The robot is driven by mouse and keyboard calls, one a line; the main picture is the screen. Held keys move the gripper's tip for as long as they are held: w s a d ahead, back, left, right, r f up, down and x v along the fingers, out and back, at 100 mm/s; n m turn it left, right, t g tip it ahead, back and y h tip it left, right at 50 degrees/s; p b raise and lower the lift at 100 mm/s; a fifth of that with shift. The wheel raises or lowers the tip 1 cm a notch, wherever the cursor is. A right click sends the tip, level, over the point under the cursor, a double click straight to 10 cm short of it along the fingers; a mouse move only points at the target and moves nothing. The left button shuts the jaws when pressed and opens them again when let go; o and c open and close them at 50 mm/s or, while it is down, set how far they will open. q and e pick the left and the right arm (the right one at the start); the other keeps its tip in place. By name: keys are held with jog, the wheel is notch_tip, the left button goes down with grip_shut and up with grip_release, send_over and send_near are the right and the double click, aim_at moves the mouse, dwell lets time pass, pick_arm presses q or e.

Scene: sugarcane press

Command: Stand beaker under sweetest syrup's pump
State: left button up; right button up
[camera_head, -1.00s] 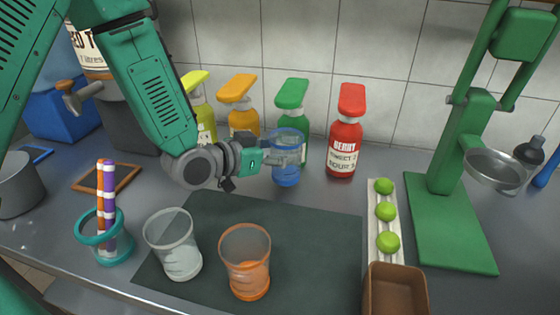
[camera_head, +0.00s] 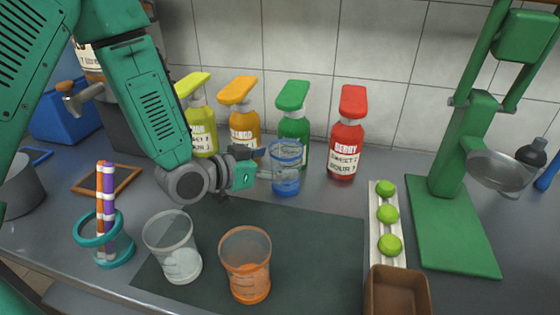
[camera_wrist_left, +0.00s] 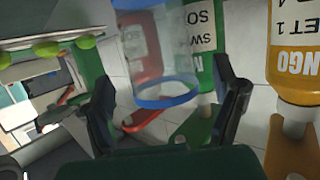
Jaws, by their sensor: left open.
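A clear beaker with blue markings (camera_head: 285,180) stands upright on the counter in front of the green pump bottle (camera_head: 294,128). In the left wrist view, the beaker (camera_wrist_left: 158,52) appears upside down between the finger lines. My left gripper (camera_head: 262,164) is open just left of the beaker; contact is hard to judge. The yellow pump bottle (camera_head: 201,125), the orange mango bottle (camera_head: 243,125) and the red berry bottle (camera_head: 345,135) stand in the same row. The berry label reads sweet 2; the mango label (camera_wrist_left: 298,45) shows a 1. The green bottle's number is hidden. My right gripper is not visible.
A clear beaker (camera_head: 172,247) and an orange beaker (camera_head: 245,265) stand on the dark mat (camera_head: 320,250). A ringed holder with striped sticks (camera_head: 107,225) is left. Limes (camera_head: 387,214), a brown box (camera_head: 398,292) and a green press (camera_head: 450,225) are right.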

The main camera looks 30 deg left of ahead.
pick_arm(q)
jog(key=p+v, duration=0.4)
jog(key=v, duration=0.6)
jog(key=shift+s+p, duration=0.2)
jog(key=shift+p, duration=0.15)
jog(key=shift+a, duration=0.1)
